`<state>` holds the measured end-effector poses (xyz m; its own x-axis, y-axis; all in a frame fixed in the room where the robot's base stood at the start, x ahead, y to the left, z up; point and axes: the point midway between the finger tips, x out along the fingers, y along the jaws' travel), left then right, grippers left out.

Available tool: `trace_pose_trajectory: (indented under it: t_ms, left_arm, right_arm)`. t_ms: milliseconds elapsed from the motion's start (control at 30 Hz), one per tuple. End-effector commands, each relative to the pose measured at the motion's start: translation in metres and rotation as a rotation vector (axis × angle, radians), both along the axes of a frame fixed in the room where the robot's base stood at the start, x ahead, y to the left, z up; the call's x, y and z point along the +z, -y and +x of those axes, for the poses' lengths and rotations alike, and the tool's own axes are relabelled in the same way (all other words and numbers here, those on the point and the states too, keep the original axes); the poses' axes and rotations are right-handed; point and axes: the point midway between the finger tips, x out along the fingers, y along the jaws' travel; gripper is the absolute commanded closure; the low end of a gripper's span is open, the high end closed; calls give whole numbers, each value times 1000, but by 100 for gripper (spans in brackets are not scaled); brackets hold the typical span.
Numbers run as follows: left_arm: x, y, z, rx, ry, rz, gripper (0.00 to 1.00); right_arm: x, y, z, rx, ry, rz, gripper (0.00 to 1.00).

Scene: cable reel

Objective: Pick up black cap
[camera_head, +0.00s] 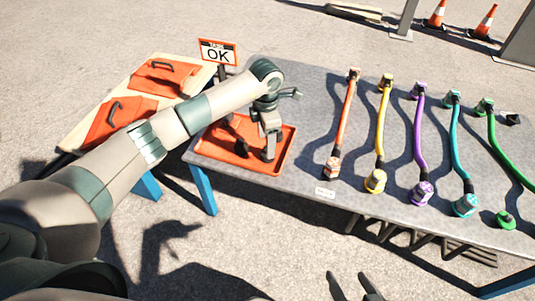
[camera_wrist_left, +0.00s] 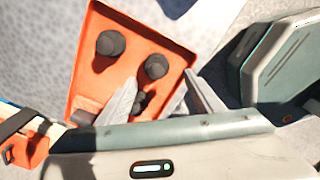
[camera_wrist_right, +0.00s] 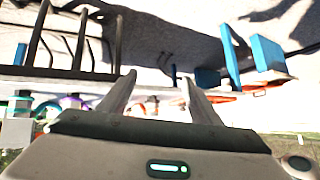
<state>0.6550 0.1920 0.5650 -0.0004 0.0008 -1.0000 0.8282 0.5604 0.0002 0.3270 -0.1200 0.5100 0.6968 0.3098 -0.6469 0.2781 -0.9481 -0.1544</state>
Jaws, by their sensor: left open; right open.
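Black caps lie in a shallow orange tray (camera_head: 283,160) on the grey table. In the left wrist view, two round black caps, one at the upper left (camera_wrist_left: 110,43) and one nearer the middle (camera_wrist_left: 155,66), stand in the tray (camera_wrist_left: 84,65). A smaller dark piece (camera_wrist_left: 140,102) lies between my fingers, partly hidden. My left gripper (camera_head: 270,155) is open and points down over the tray; its fingers also show in the left wrist view (camera_wrist_left: 160,80). My right gripper (camera_head: 353,285) is open and empty, low in front of the table; it also shows in the right wrist view (camera_wrist_right: 158,80).
An "OK" sign (camera_head: 217,53) stands behind the tray. Several coloured cables, including an orange one (camera_head: 344,115) and a green one (camera_head: 497,150), lie right of it on the table (camera_head: 310,90). A wooden board with orange panels (camera_head: 120,120) is at left.

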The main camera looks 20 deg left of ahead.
Motion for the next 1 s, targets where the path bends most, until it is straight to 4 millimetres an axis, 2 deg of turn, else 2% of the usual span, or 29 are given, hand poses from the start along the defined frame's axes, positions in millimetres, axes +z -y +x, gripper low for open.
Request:
trace_pose_trajectory:
  t_ms: [467, 633, 800, 1000]
  left_arm:
    - [-7, 1, 0, 0, 0, -1, 40]
    - [-22, 2, 4, 0, -1, -2, 40]
    - [-44, 1, 7, 1, -3, -2, 40]
    - [-56, 1, 8, 0, -1, -1, 40]
  right_arm:
    - [0, 2, 1, 3, 9, -4, 42]
    - [2, 1, 4, 0, 33, 0, 42]
    - [12, -6, 12, -5, 98, 25, 42]
    - [17, -8, 16, -3, 129, 31, 42]
